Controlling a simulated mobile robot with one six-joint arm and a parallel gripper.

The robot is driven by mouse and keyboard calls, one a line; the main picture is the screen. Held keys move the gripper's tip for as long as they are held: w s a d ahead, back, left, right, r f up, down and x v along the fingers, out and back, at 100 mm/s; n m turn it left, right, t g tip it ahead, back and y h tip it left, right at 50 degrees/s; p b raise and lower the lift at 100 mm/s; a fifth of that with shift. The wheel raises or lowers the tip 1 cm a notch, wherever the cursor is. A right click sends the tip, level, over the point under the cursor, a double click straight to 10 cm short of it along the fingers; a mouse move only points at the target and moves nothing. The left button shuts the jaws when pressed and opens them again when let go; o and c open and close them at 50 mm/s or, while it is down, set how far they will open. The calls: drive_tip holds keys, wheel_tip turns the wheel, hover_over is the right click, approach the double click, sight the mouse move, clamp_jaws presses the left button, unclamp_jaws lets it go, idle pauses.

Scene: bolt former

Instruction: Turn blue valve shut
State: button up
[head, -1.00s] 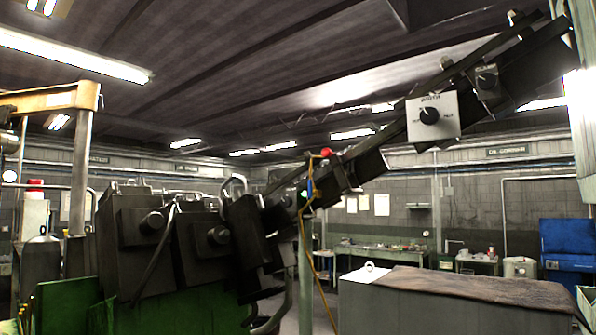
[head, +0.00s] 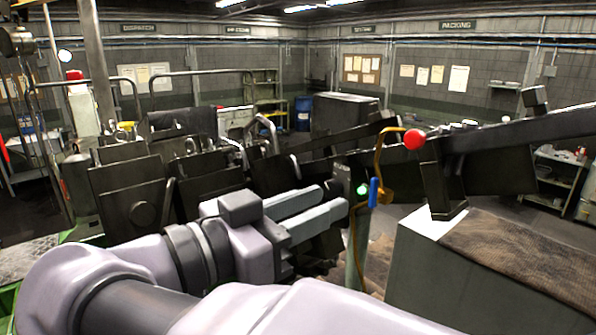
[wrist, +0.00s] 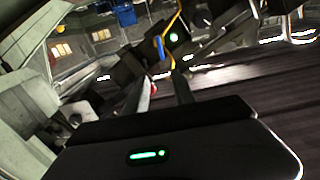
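The blue valve handle (head: 374,192) points up and down on a brass fitting of a thin yellow pipe, at the top of a green post. It also shows in the wrist view (wrist: 157,43), beyond my fingertips. My gripper (head: 334,199) is to the left of the handle in the head view, with its fingers pointing towards it. In the wrist view my gripper (wrist: 165,77) has its two fingers apart with nothing held between them. A gap to the handle shows in both views.
A green light (head: 363,190) glows beside the valve. A red ball knob (head: 414,139) sits above it to the right. A dark sloping rail (head: 500,137) runs behind. Dark machine blocks (head: 130,195) stand to the left, and a grey cabinet (head: 440,265) to the lower right.

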sight(373, 180)
drive_tip(key=p+x, duration=0.1)
drive_tip(key=x, duration=1.1)
drive_tip(key=shift+w+a+p, duration=0.1)
drive_tip(key=shift+w+p, duration=0.05)
drive_tip(key=shift+p, duration=0.2)
drive_tip(key=shift+w+d+f, duration=0.1)
drive_tip(key=shift+w+d, duration=0.15)
drive_tip(key=shift+w, duration=0.2)
drive_tip(key=shift+s+a, duration=0.1)
drive_tip(key=shift+s, duration=0.05)
clamp_jaws()
